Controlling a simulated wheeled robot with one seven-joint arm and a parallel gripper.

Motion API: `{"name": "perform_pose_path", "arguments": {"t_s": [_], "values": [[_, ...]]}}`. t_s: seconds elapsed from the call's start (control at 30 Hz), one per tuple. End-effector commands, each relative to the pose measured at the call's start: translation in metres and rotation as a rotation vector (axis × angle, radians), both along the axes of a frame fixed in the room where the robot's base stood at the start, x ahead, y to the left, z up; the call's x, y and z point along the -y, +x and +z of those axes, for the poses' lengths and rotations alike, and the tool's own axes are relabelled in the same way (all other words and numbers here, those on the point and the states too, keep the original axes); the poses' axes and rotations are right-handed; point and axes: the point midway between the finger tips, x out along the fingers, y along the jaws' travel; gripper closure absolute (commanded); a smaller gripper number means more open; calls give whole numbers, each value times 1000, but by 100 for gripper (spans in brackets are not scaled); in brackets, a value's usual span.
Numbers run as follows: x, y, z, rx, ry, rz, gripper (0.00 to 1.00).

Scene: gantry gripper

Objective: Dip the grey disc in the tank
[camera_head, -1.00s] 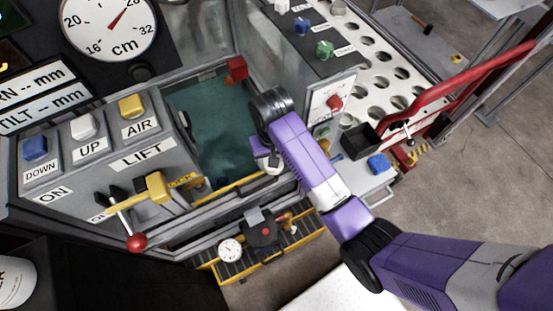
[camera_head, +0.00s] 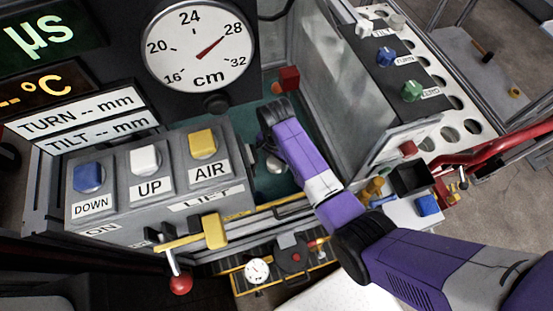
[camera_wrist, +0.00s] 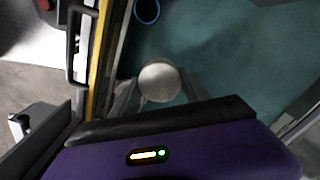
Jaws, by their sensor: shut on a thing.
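The tank (camera_head: 254,208) is filled with teal liquid and lies in the middle of the head view, behind its yellow-edged front rim. My gripper (camera_wrist: 158,88) is over the tank, pointing down, with its fingers closed around the grey disc (camera_wrist: 160,80). The disc looks round and pale grey in the wrist view, with teal behind it. In the head view the disc (camera_head: 275,165) is a small light patch under my purple wrist, mostly hidden. I cannot tell whether the disc touches the liquid.
Left of the tank is a panel with blue DOWN (camera_head: 88,177), white UP (camera_head: 144,158) and yellow AIR (camera_head: 203,143) buttons. A red block (camera_head: 289,78) is at the tank's back. A blue ring (camera_wrist: 147,11) shows in the tank. A perforated rack (camera_head: 450,134) stands right.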

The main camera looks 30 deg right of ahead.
Motion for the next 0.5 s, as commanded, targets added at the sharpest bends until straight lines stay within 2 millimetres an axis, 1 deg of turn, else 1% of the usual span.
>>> {"name": "perform_pose_path", "arguments": {"t_s": [0.03,0.5], "values": [[0,0,-10,1,0,0,82],[0,0,-52,1,0,2,82]]}}
